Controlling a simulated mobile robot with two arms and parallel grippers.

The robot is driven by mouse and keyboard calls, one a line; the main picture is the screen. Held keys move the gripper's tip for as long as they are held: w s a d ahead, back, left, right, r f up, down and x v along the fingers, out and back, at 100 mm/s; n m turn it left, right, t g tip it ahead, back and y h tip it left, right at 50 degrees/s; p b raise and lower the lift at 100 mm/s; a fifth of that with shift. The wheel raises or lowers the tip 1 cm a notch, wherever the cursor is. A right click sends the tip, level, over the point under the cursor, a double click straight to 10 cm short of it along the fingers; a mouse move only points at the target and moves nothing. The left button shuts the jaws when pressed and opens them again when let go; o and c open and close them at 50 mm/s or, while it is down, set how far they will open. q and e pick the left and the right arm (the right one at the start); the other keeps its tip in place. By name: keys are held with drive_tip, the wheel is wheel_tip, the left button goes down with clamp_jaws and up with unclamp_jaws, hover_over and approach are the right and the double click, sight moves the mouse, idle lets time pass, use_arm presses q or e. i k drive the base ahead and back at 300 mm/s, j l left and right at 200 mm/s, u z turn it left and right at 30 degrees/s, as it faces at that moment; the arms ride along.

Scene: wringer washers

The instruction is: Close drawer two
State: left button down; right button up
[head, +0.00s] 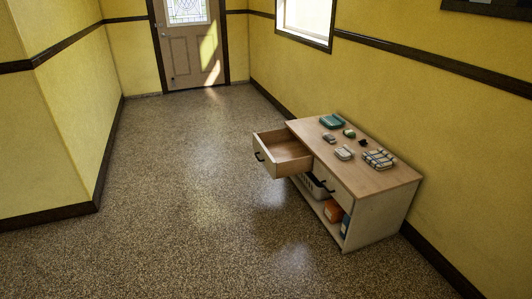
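A low cabinet (378,208) with a wooden top stands against the right wall. It has two drawers side by side under the top. The far-left drawer (283,155) is pulled well out, and its inside looks empty. The nearer drawer (333,186) looks shut, with a dark handle on its front. No number shows on either drawer, so I cannot tell which is drawer two. Neither of my grippers is in view.
The speckled floor (180,190) in front is clear. A door (190,55) is at the back.

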sight(283, 155)
drive_tip(key=i+l, duration=0.1)
drive_tip(key=i, duration=0.4)
drive_tip(key=i+l, duration=0.1)
drive_tip(key=i, duration=0.45)
drive_tip(key=i+l+u, duration=0.1)
drive_tip(key=i, duration=0.4)
